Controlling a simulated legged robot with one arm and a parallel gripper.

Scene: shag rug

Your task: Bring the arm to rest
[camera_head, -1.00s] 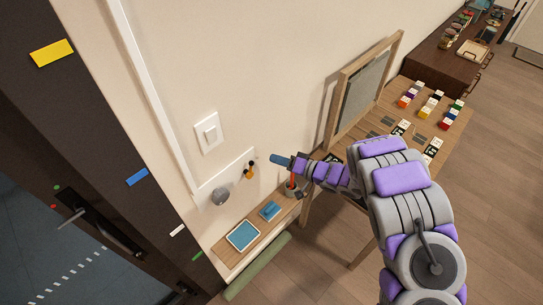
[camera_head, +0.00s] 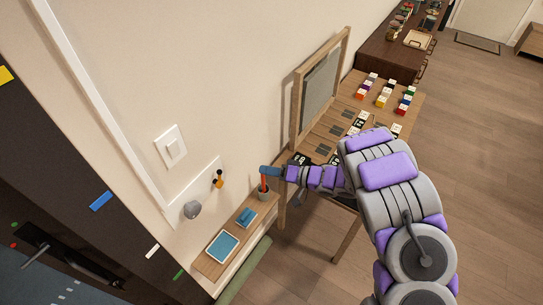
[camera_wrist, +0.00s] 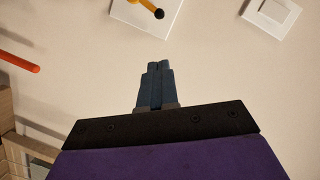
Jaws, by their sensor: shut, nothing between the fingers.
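My arm (camera_head: 385,170), grey with purple pads, reaches from the lower right toward the wall in the head view. My gripper (camera_head: 265,170) is at its far end, in front of the wall and above the small shelf. In the wrist view the blue fingers of my gripper (camera_wrist: 158,68) are together with nothing between them. The cream wall fills most of the view beyond them.
A shelf (camera_head: 211,268) below holds a blue-screened tablet (camera_head: 222,246), a blue item (camera_head: 246,217) and a cup (camera_head: 264,194) with a red stick. A table (camera_head: 345,103) with blocks stands beyond; floor (camera_head: 480,130) is clear rightward.

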